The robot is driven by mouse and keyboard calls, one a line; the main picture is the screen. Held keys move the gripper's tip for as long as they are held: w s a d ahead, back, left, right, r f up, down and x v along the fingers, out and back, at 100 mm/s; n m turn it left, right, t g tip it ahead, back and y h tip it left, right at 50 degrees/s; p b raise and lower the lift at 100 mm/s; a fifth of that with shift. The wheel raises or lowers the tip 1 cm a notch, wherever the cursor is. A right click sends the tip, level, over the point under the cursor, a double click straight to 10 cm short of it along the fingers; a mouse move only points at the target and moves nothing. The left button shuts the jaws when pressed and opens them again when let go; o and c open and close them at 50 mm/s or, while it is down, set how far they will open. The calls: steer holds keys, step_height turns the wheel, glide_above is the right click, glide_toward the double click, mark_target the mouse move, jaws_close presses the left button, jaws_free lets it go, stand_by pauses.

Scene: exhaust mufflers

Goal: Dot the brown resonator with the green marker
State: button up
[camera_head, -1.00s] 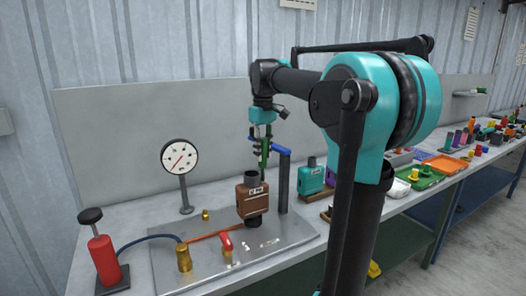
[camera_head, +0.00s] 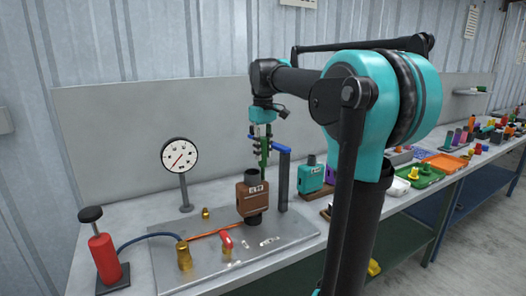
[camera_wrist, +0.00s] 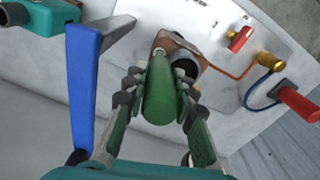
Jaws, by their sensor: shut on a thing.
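The brown resonator (camera_head: 252,197) stands upright on the metal plate, with a dark pipe stub at its top and bottom and a small label on its front. In the wrist view its brown top (camera_wrist: 172,43) and dark pipe opening (camera_wrist: 187,63) show past the marker. My gripper (camera_head: 262,143) is shut on the green marker (camera_wrist: 160,92) and holds it above the resonator. The marker (camera_head: 264,155) points down, its pale tip close to the resonator's top beside the pipe stub. I cannot tell whether the tip touches.
A blue-armed post (camera_head: 283,180) stands right beside the resonator. A teal resonator (camera_head: 311,178) sits farther right. A gauge (camera_head: 180,157), a red hand pump (camera_head: 103,255), a red-handled valve (camera_head: 226,241) and brass fittings are to the left. Trays (camera_head: 445,162) lie at far right.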

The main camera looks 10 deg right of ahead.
mark_target(263, 138)
stand_by(0.3)
steer(key=shift+r, duration=3.5)
